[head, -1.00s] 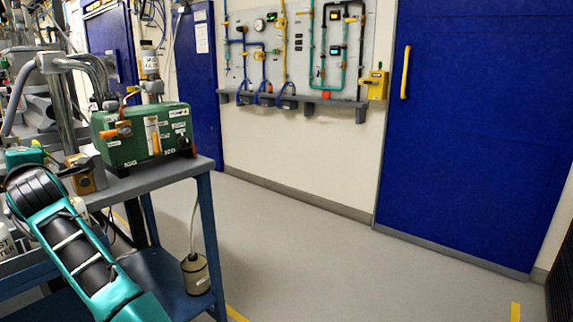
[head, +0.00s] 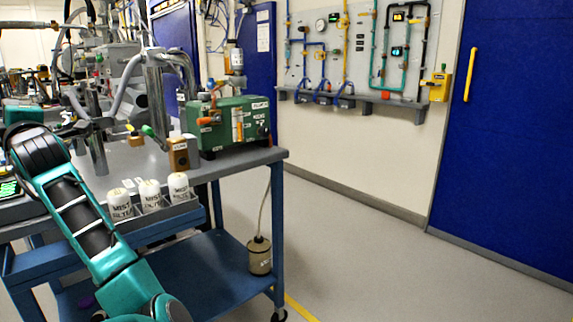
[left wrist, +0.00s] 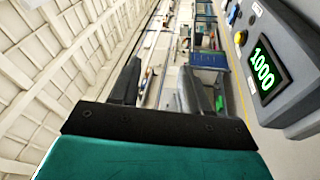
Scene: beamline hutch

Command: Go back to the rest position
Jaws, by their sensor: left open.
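My left gripper (left wrist: 160,88) shows in the left wrist view with its two dark fingers apart and nothing between them. A grey device with a lit green display reading 1000 (left wrist: 264,68) is close by on the right of that view, beside the fingers and apart from them. In the head view my teal and black left arm reaches up from the bottom to the left edge, in front of the cart. I cannot make out its fingertips there. My right gripper is in neither view.
The blue cart (head: 278,225) carries a green box (head: 228,130), and several white mist filter bottles (head: 150,195) sit in a tray on its side. A blue door (head: 510,140) is at the right. The grey floor (head: 350,240) between is clear.

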